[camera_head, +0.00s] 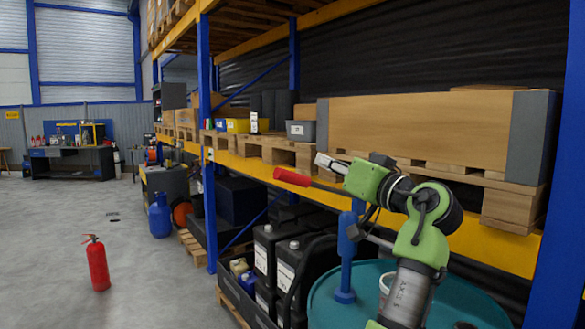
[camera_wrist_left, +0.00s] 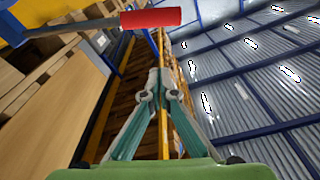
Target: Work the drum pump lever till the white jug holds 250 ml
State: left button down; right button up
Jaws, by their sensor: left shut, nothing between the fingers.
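The pump lever's red grip (camera_head: 292,177) sticks out to the left above the drum. It also shows at the top of the left wrist view (camera_wrist_left: 150,18), on a grey bar. The blue pump (camera_head: 346,262) stands upright on the teal drum (camera_head: 325,300). My left gripper (camera_head: 320,160) is shut and empty, slightly above and right of the red grip, apparently apart from it. Its fingertips meet in the left wrist view (camera_wrist_left: 160,78), below the grip. No liquid level shows.
A pallet rack with a yellow beam (camera_head: 470,241) and long wooden crates (camera_head: 420,130) stands close behind the arm. Black canisters (camera_head: 285,268) sit left of the drum. A red extinguisher (camera_head: 97,265) stands on the open floor at left.

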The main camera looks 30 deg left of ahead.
pick_arm(q)
jog(key=p+x, duration=0.6)
jog(key=x, duration=0.3)
jog(key=f, duration=0.2)
jog(key=s+f+p, duration=0.1)
jog(key=shift+s+a+f, duration=0.1)
jog(key=shift+a+f, duration=0.1)
jog(key=shift+f, duration=0.2)
pick_arm(e)
notch_tip(320, 180, up, 7)
jog(key=d, duration=0.2)
jog(key=shift+s, duration=0.4)
jog(key=shift+d, duration=0.1)
pick_arm(q)
jog(key=shift+f, duration=0.1)
